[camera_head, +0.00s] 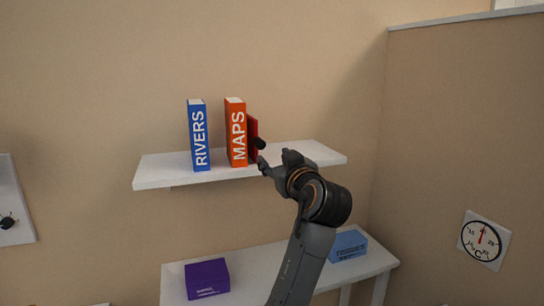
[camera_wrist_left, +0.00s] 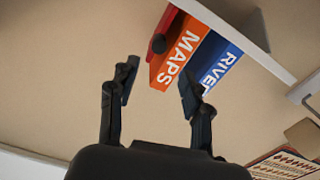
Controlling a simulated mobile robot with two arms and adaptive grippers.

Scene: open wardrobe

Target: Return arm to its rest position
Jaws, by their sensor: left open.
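My left gripper (camera_head: 275,160) is at the front edge of the wall shelf, just right of the books. In the left wrist view its two fingers (camera_wrist_left: 160,75) are spread, with nothing between them. A blue RIVERS book (camera_head: 198,135) and an orange MAPS book (camera_head: 236,132) stand upright on the shelf, with a gap between them. A red upright piece (camera_head: 252,130) with a dark round part stands against the right side of MAPS; the red piece also shows beyond the fingers in the left wrist view (camera_wrist_left: 165,30). My right gripper is not in view.
The white wall shelf (camera_head: 165,175) is bare at its left end. Below, a white table (camera_head: 246,267) holds a purple box (camera_head: 207,278) and a blue box (camera_head: 348,245); my arm passes in front of it. A dial (camera_head: 484,240) is at the right.

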